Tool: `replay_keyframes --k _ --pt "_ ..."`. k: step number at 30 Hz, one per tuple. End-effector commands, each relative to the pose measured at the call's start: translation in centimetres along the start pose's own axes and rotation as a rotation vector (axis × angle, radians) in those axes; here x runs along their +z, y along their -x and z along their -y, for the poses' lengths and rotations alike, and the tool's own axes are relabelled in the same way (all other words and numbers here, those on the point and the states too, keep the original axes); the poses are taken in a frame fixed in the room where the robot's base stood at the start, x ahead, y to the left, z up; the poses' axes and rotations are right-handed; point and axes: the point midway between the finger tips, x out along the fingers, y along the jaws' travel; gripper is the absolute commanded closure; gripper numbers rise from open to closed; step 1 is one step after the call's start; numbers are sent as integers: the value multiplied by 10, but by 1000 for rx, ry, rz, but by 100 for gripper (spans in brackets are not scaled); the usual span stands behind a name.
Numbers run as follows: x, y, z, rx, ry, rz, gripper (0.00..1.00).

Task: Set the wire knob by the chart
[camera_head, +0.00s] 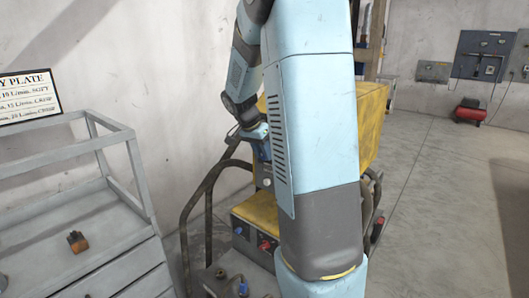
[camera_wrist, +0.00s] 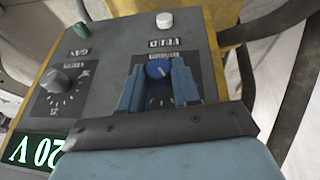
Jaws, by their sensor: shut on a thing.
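In the wrist view, a blue round knob (camera_wrist: 158,68) with a white pointer mark sits on the grey panel (camera_wrist: 110,45) of a yellow machine. My gripper (camera_wrist: 158,88) is shut on this knob, with one blue finger on each side. The dial marks below the knob are partly covered and too small to read. Labels appear upside down. In the head view, my gripper (camera_head: 262,150) is at the yellow machine (camera_head: 371,125), largely behind my arm. A framed chart (camera_head: 28,96) stands at the left, cut off at its left edge; its heading ends in "Y PLATE".
A grey knob (camera_wrist: 62,80), a green button (camera_wrist: 82,29), a white button (camera_wrist: 164,20) and a lit green display (camera_wrist: 35,150) are nearby on the panel. A grey shelf cart (camera_head: 85,225) stands at left with an orange-brown item (camera_head: 77,241).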

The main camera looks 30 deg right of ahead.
Motion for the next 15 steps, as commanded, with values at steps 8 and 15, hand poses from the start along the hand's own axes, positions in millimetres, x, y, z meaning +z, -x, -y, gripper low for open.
replay_keyframes --k 8,15 --pt "4 2 13 199 98 -4 99" --pt "6 1 18 394 181 -5 99"
